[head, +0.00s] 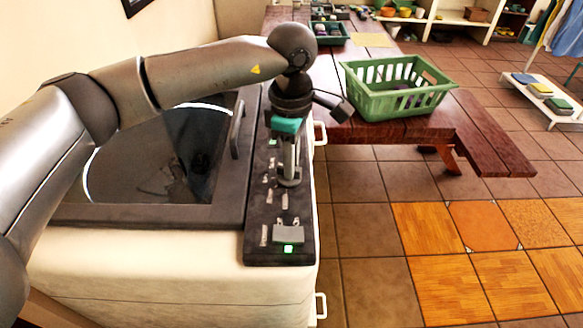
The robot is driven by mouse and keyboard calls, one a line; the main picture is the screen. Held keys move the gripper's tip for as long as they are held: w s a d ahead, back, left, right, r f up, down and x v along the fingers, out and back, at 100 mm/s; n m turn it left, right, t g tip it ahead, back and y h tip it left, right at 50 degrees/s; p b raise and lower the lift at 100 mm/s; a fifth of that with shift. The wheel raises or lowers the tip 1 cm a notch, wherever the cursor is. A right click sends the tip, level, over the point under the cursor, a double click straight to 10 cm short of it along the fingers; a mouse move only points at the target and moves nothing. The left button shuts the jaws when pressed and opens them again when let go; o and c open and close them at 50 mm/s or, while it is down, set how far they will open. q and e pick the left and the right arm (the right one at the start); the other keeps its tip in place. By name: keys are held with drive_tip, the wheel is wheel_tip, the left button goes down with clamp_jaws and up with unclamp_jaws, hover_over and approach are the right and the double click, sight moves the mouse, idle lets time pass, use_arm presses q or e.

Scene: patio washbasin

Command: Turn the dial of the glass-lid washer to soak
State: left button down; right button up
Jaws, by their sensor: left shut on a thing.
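The glass-lid washer (180,275) stands at the left, a white body with a dark glass lid (150,160) that is closed. Its dark control panel (256,215) runs along the right side of the top. My left gripper (289,180) points down at the middle of this panel. It is shut on the grey dial, which is mostly hidden by the fingers, so I cannot read its setting. Small grey labels line the panel. A green light (288,249) glows near its front end, next to a grey block (288,233). My right gripper is not in view.
A green basket (400,104) stands on the wooden table (345,128) behind and right of the washer. A lid handle (238,130) rises beside the panel. A low white rack (540,98) stands far right. The tiled floor at right is clear.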

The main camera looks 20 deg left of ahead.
use_arm(q)
drive_tip(key=shift+m+b, duration=1.1)
drive_tip(key=shift+m, duration=0.8)
drive_tip(key=shift+r, duration=0.1)
drive_tip(key=c, duration=0.8)
unclamp_jaws()
drive_tip(key=shift+s, duration=0.1)
wheel_tip(320, 180, up, 15)
drive_tip(key=shift+r+p, duration=0.1)
drive_tip(key=shift+p, duration=0.45)
